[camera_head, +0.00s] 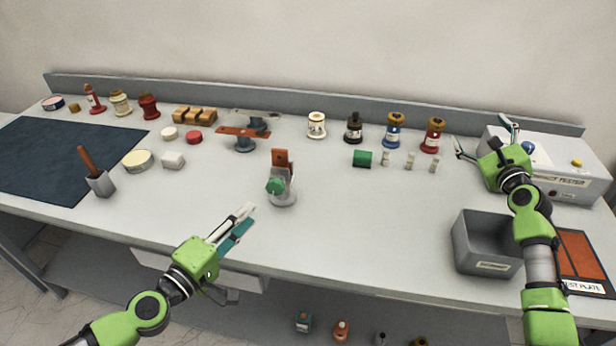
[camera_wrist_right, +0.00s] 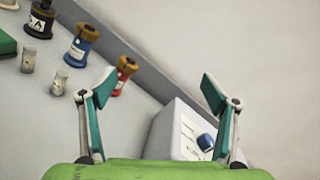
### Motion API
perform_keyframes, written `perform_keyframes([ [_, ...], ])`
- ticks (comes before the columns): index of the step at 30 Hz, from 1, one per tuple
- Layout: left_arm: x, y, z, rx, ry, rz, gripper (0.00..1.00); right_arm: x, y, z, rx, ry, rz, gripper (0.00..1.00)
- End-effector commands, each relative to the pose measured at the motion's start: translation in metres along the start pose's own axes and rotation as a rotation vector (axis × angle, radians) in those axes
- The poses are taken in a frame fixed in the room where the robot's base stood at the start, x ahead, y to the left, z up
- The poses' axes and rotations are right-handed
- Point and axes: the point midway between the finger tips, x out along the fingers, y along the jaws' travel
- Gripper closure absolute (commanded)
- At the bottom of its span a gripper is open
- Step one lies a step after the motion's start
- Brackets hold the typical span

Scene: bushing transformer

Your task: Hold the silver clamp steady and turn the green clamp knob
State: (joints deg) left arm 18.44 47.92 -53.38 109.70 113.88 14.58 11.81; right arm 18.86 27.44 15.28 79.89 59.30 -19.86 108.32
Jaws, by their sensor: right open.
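The silver clamp (camera_head: 284,198) stands upright near the middle of the table, with an orange-brown plate (camera_head: 281,158) rising at its top. Its green knob (camera_head: 274,187) faces the front left. My left gripper (camera_head: 247,214) is in front and to the left of the clamp, apart from it, with its fingers pointing towards it. The view along its fingers does not show clearly whether they are apart. My right gripper (camera_head: 482,132) is open and empty at the back right, far from the clamp. Its spread fingers also show in the right wrist view (camera_wrist_right: 158,92).
A grey bin (camera_head: 462,250) and an orange plate (camera_head: 580,262) lie at the front right. A white tester box (camera_head: 568,185) stands by my right gripper. Bushings, including a blue one (camera_head: 392,132), line the back. The table around the clamp is clear.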

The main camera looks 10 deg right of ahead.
Motion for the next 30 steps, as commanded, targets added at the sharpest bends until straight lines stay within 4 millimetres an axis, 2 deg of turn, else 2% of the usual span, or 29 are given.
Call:
perform_keyframes([
  [1,0.000,0.000,0.000,0.000,0.000,0.000,0.72,0.002,0.032,0.008,0.037,-0.016,0.057,0.20],
  [8,0.000,0.000,0.000,0.000,0.000,0.000,0.72,-0.006,0.162,0.053,0.202,-0.087,0.314,0.20],
  [12,0.000,0.000,0.000,0.000,0.000,0.000,0.72,-0.024,0.236,0.089,0.301,-0.134,0.473,0.20],
  [18,0.000,0.000,0.000,0.000,0.000,0.000,0.72,-0.063,0.326,0.145,0.434,-0.205,0.692,0.20],
  [21,0.000,0.000,0.000,0.000,0.000,0.000,0.72,-0.083,0.357,0.170,0.488,-0.235,0.779,0.20],
  [24,0.000,0.000,0.000,0.000,0.000,0.000,0.72,-0.099,0.379,0.188,0.525,-0.257,0.844,0.20],
  [27,0.000,0.000,0.000,0.000,0.000,0.000,0.72,-0.109,0.391,0.199,0.549,-0.271,0.884,0.20],
  [30,0.000,0.000,0.000,0.000,0.000,0.000,0.72,-0.114,0.398,0.202,0.559,-0.277,0.902,0.20],
])
